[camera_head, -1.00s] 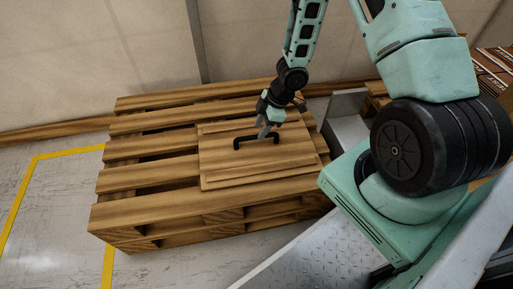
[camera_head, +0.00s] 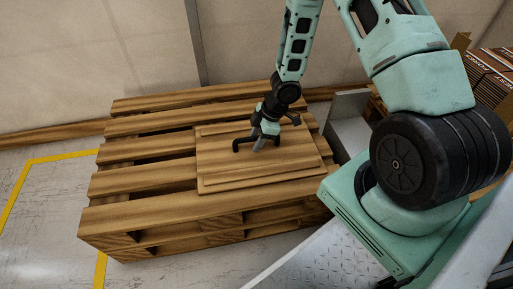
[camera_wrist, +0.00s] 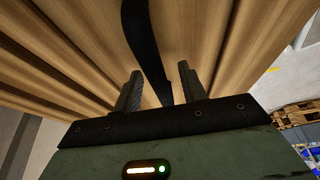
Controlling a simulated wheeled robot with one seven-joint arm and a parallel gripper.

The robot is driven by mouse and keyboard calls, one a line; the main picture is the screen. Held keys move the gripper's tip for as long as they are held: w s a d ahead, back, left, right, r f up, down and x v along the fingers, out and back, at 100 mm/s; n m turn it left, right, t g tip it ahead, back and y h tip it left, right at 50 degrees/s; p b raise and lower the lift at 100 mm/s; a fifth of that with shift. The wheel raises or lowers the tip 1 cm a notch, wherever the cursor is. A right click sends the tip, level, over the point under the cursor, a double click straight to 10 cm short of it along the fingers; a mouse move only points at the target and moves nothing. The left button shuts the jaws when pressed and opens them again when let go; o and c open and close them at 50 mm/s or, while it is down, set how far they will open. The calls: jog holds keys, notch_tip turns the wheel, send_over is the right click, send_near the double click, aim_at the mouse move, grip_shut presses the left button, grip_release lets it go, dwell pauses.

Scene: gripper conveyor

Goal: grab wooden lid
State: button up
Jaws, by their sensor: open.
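The wooden lid (camera_head: 225,178) is a flat square board with a black handle (camera_head: 240,144) across its middle. It lies on the wooden pallet (camera_head: 130,180). My gripper (camera_head: 259,146) is over the lid at the handle. In the wrist view the two fingers of my gripper (camera_wrist: 160,92) are open, with the black handle (camera_wrist: 147,45) running between and beyond them. Gaps show on both sides of the handle. Part of the handle is hidden behind my gripper in the head view.
A grey metal block (camera_head: 347,122) stands at the pallet's right side. Stacked printed boxes (camera_head: 490,75) are at the far right. A wall (camera_head: 90,45) rises behind the pallet. Yellow floor tape (camera_head: 62,156) marks clear floor at the left.

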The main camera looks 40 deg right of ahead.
jog(key=shift+f, duration=0.2)
jog(key=shift+c, duration=0.2)
grip_shut()
dwell(1.4)
